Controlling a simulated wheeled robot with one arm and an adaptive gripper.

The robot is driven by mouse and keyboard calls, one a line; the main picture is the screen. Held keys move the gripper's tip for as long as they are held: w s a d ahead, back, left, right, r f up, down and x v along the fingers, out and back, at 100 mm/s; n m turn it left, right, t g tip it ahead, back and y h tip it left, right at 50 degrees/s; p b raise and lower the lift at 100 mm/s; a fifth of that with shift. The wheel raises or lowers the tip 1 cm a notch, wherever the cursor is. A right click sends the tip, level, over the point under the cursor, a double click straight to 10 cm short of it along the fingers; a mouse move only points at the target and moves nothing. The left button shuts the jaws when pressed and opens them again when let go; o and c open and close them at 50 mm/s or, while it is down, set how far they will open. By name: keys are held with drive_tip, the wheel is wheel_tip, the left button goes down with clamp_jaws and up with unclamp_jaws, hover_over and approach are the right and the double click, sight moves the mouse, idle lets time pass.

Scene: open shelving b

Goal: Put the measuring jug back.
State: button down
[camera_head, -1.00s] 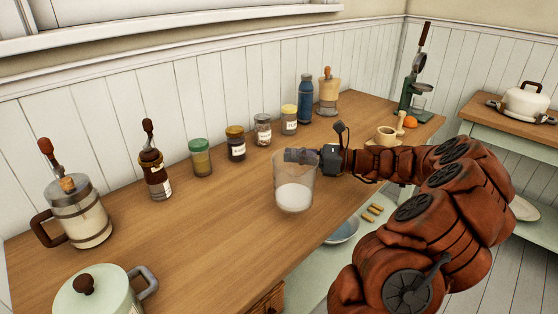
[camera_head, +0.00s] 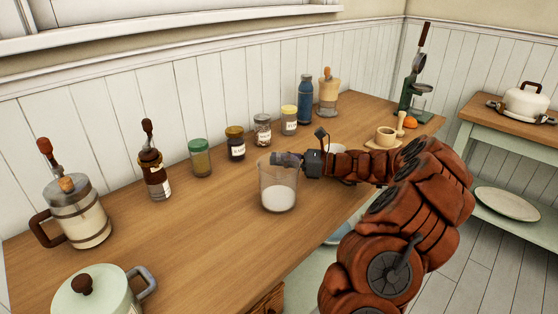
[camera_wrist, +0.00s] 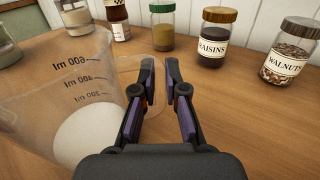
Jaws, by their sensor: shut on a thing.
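The measuring jug (camera_head: 277,181) is clear, with white contents at its bottom. It is upright over the wooden counter, at the middle of the head view. I cannot tell whether its base touches the counter. My gripper (camera_head: 279,159) is at the jug's upper right side, shut on its clear handle. In the wrist view the jug (camera_wrist: 88,62) fills the left side, with its ml marks showing. The fingers of my gripper (camera_wrist: 166,85) stand on either side of the handle there.
A row of jars runs along the back, among them the raisins jar (camera_head: 236,144) and walnuts jar (camera_head: 263,130). A lidded pot (camera_head: 98,292) is at front left.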

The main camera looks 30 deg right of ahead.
drive_tip(key=c, duration=1.7)
unclamp_jaws()
drive_tip(key=shift+f, duration=0.15)
drive_tip(key=o, duration=0.5)
drive_tip(key=shift+s+d+r, duration=0.2)
drive_tip(key=shift+s+d, duration=0.05)
drive_tip(key=v, duration=1.1)
drive_tip(key=shift+s+d, duration=0.1)
drive_tip(key=shift+s, duration=0.05)
